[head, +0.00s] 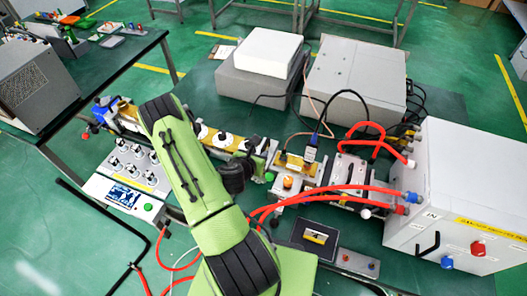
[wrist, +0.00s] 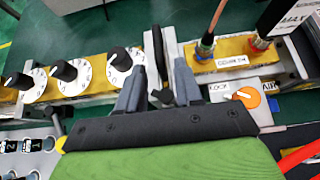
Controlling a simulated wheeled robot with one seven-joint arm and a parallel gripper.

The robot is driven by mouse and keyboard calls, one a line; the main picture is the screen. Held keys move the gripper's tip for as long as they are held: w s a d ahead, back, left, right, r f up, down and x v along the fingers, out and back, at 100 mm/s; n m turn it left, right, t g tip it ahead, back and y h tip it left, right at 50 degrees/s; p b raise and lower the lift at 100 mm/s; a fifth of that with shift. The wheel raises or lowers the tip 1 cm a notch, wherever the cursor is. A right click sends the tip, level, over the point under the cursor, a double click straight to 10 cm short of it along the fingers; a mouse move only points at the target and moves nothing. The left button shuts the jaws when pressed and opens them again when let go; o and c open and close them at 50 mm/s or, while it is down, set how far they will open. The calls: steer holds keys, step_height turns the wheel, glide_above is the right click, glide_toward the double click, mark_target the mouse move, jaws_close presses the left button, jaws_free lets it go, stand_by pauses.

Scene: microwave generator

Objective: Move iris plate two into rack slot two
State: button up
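My gripper (wrist: 159,68) is open in the wrist view, with its two grey fingers apart. A black lever and a narrow pale metal piece (wrist: 155,60) show between and beyond the fingertips. I cannot tell whether the fingers touch them. In the head view my green arm hides much of the bench line, and the fingertips are hard to make out. A dark tray (head: 301,247) holds a small gold piece with a pale label (head: 316,236). I cannot read a number on it. I cannot surely pick out iris plate two or rack slot two.
White dials with black knobs (wrist: 65,72) stand left of the gripper. A gold block with connectors (wrist: 222,60) and an orange knob (wrist: 248,97) stand right. Red hoses (head: 320,190) run to a large white cabinet (head: 450,190). Grey boxes (head: 355,75) stand behind.

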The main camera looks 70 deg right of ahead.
mark_target(263, 148)
steer(key=shift+s+d+f+b, duration=0.1)
steer(key=shift+d+f+b, duration=0.2)
steer(key=shift+b, duration=0.15)
steer(key=shift+d+r, duration=0.1)
steer(key=shift+d, duration=0.1)
steer(key=shift+d+p, duration=0.4)
steer(key=shift+p, duration=0.25)
steer(key=p+x, duration=0.3)
steer(key=x, duration=0.1)
steer(key=shift+d+p, duration=0.3)
steer(key=shift+p, duration=0.05)
steer(key=shift+d+f, duration=0.45)
steer(key=shift+f, duration=0.15)
jaws_close()
steer(key=shift+r, duration=0.15)
